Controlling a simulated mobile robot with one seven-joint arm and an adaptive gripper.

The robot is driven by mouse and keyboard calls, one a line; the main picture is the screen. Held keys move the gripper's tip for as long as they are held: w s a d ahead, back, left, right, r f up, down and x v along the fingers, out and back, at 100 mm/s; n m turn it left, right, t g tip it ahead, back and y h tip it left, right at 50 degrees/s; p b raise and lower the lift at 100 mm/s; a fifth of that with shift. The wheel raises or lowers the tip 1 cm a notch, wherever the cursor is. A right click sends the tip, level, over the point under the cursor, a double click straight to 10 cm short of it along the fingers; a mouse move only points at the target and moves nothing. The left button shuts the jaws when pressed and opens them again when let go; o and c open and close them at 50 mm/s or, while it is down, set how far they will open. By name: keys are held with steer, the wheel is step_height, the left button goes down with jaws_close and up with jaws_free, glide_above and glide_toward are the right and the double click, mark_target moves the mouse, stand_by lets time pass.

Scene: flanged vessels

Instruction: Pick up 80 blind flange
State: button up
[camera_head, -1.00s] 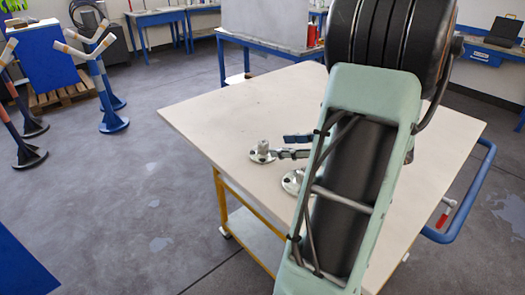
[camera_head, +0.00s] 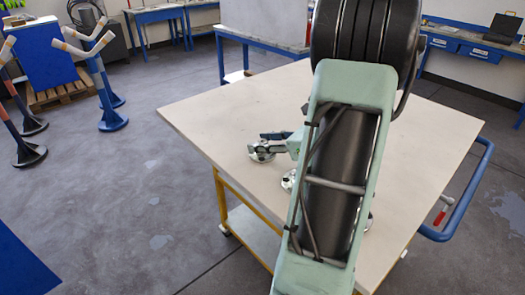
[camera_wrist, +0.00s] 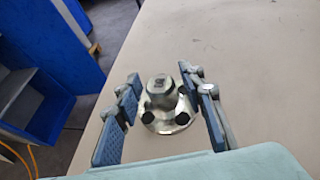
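A metal flange with a raised round neck and several dark bolt holes (camera_wrist: 172,122) lies on the table in the wrist view. It also shows near the table's left edge in the head view (camera_head: 260,157). A marking on top of the neck is too small to read. My gripper (camera_wrist: 159,76) is open, one blue-padded finger on each side of the neck, with gaps visible. In the head view my gripper (camera_head: 272,142) is at this flange and hides its upper part. A second flange (camera_head: 288,182) lies nearer, partly behind my arm.
The table (camera_head: 215,110) has a pale top, largely clear at the back and left. A sliver of another round metal part (camera_head: 369,222) shows right of my arm. A blue rail (camera_head: 470,195) runs along the table's right side.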

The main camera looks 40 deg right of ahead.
jaws_close()
steer(key=shift+r, duration=0.2)
